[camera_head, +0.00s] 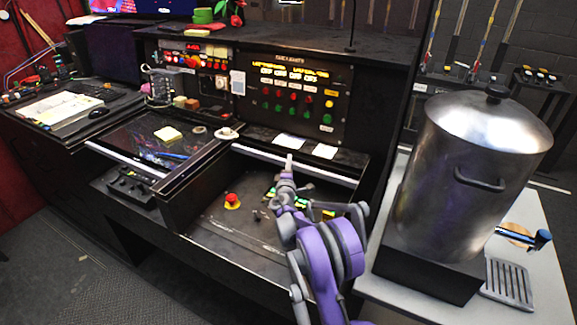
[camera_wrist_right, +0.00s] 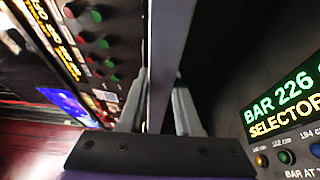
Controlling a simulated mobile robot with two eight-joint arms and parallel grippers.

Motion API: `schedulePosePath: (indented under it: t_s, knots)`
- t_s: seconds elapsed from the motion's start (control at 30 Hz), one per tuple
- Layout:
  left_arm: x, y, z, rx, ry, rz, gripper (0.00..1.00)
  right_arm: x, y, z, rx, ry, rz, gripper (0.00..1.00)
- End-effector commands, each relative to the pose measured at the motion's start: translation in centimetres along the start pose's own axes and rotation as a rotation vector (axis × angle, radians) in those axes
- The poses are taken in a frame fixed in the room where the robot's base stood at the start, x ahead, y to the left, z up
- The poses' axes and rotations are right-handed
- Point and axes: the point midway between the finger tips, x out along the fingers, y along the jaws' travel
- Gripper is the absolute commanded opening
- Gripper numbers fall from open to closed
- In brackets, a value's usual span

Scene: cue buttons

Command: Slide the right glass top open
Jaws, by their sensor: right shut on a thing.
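The right glass top's pale front bar (camera_head: 325,176) lies at the back of the right bay, near the foot of the upright panel. The bay below it is uncovered. My right gripper (camera_head: 288,162) reaches over the bay to the middle of this bar. In the right wrist view, my right gripper's fingers (camera_wrist_right: 160,108) are closed on either side of the long grey bar (camera_wrist_right: 168,45). Most of the glass itself cannot be made out. My left gripper is not in view.
The open bay holds a red button (camera_head: 232,201) and a lit display, partly hidden by my arm; the display shows in the wrist view (camera_wrist_right: 285,105). The left glass top (camera_head: 140,142) covers its bay. A large metal pot (camera_head: 470,165) stands close on the right.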

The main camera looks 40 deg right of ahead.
Motion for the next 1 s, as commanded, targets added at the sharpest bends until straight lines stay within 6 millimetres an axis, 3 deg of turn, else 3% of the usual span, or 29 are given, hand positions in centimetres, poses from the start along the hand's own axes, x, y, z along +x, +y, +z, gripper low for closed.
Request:
schedulePosePath:
  t_s: [0.03, 0.07, 0.23, 0.63, 1.0]
  knots:
    - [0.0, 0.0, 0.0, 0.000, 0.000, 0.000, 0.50, 0.0, 0.0, 0.1, -0.001, -0.001, 0.001, 0.00]
    - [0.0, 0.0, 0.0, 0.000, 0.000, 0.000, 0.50, 0.0, 0.0, 0.0, -0.001, -0.001, 0.001, 0.34]
    - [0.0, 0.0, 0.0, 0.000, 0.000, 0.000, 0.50, 0.0, 0.0, 0.0, -0.001, -0.001, 0.000, 0.62]
    - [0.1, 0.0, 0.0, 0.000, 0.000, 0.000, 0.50, -1.0, 0.0, -0.1, 0.000, 0.001, 0.000, 0.62]
    - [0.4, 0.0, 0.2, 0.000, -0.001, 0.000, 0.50, -8.1, 0.0, -0.1, 0.000, 0.001, 0.000, 0.62]
